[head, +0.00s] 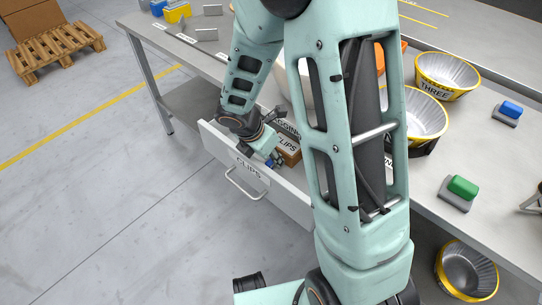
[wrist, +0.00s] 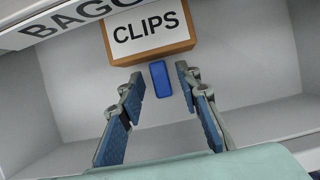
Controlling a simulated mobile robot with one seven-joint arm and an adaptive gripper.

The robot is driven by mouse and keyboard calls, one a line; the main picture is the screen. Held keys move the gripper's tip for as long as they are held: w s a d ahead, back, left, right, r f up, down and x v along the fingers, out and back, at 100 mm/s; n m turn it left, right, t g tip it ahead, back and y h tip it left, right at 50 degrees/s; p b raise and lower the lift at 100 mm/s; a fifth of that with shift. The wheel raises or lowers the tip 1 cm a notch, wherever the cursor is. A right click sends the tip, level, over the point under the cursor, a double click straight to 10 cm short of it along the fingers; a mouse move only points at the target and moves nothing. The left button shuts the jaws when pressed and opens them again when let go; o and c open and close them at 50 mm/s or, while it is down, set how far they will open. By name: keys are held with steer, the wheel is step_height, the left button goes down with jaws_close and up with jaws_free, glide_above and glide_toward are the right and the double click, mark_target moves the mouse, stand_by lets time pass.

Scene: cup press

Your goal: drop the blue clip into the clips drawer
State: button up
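The clips drawer (head: 275,193) is pulled open under the table, with a CLIPS label on its front. My gripper (head: 273,160) reaches down into it. In the wrist view my gripper (wrist: 160,73) is open, with a finger on either side of the blue clip (wrist: 161,80) and a gap to each. The clip appears inside the drawer, in front of a wooden-edged block labelled CLIPS (wrist: 150,30). Whether it rests on the drawer floor or is just above it I cannot tell. In the head view the clip is not clearly made out.
The table (head: 432,195) holds silver fluted cups with yellow rims (head: 447,72), a green piece on a grey block (head: 460,190) and a blue piece on another (head: 509,110). Another cup (head: 467,272) is lower right. The floor left of the drawer is clear.

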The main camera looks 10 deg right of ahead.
steer(key=p+v, duration=0.5)
steer(key=v, duration=0.8)
steer(key=shift+w+d, duration=0.2)
steer(key=shift+d, duration=0.05)
steer(key=shift+r, duration=0.1)
